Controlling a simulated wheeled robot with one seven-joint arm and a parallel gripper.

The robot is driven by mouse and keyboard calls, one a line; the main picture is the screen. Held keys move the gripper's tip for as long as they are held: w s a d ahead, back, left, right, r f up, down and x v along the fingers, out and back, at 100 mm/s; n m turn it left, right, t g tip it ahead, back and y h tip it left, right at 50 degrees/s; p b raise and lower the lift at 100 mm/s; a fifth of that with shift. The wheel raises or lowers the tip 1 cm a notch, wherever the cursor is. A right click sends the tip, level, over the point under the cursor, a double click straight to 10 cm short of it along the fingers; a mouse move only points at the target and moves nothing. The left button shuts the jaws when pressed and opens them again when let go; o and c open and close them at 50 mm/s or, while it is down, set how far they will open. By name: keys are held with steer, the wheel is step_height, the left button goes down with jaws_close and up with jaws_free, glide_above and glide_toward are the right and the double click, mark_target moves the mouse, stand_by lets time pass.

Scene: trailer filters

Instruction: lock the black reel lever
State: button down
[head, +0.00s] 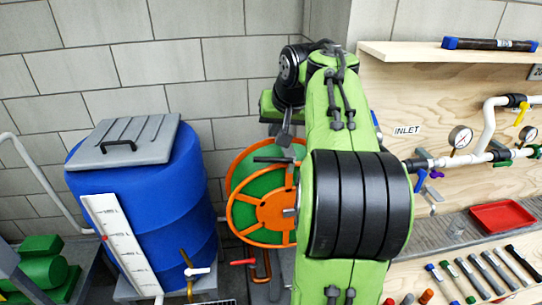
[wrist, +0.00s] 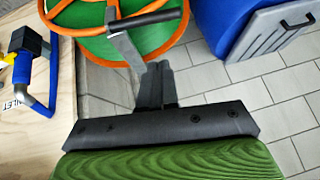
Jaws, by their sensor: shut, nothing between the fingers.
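The orange-and-green reel (head: 262,205) stands on the floor between the blue tank and the wooden panel. Its black lever (head: 275,159) lies roughly level across the top of the reel. In the wrist view the lever (wrist: 148,21) is a dark bar on a grey upright, over the reel's orange rim (wrist: 90,30). My gripper (wrist: 156,68) is shut and empty, its fingertips appearing close to the lever's upright. I cannot tell whether they touch. In the head view my gripper (head: 285,138) points down just above the lever, partly hidden by my arm.
A blue tank (head: 150,215) with a grey lid (head: 125,142) stands left of the reel. The wooden panel (head: 390,100) on the right carries white pipes, gauges and valves. A red tray (head: 502,215) sits on its shelf. Tiled floor is open in the wrist view.

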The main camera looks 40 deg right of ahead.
mark_target(267, 159)
steer(key=f+b, duration=0.1)
steer(key=f, duration=0.1)
steer(key=w+f, duration=0.1)
steer(key=f, duration=0.2)
steer(key=shift+w+b, duration=0.1)
steer(key=shift+b, duration=0.3)
steer(key=shift+a+f, duration=0.25)
steer(key=shift+f, duration=0.25)
steer(key=shift+a+f+b, duration=0.35)
steer(key=shift+f+b, duration=0.35)
steer(key=shift+f, duration=0.2)
steer(key=shift+a+f, duration=0.1)
steer(key=shift+f, duration=0.1)
steer(key=shift+r, duration=0.1)
